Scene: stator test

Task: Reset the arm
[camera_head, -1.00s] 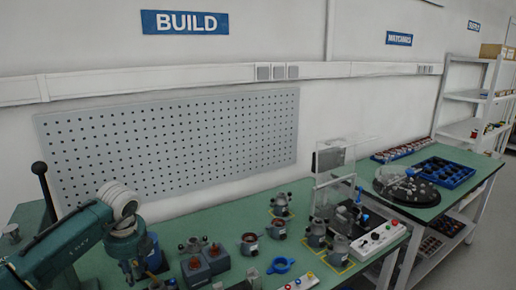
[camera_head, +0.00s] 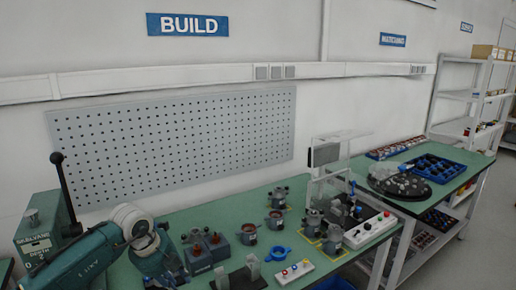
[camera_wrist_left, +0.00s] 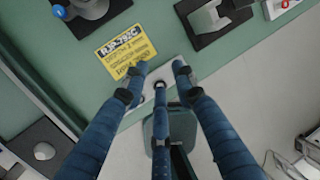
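My left arm (camera_head: 85,260) comes in at the lower left of the head view, teal with a white joint, low over the bench's front left. Its fingertips cannot be made out there. In the left wrist view my left gripper (camera_wrist_left: 160,76) points its blue fingers at the bench's front edge. The fingertips stand apart with no object clearly between them. A yellow label (camera_wrist_left: 125,50) lies on the green bench just beyond the left finger. My right gripper is in neither view.
A teal machine (camera_head: 38,235) with a black lever stands beside my arm. The green bench (camera_head: 205,225) carries stators, a black stand (camera_head: 238,280), a button strip (camera_head: 295,271) and a clear-guarded test station (camera_head: 360,232). Floor (camera_wrist_left: 235,110) shows past the bench edge.

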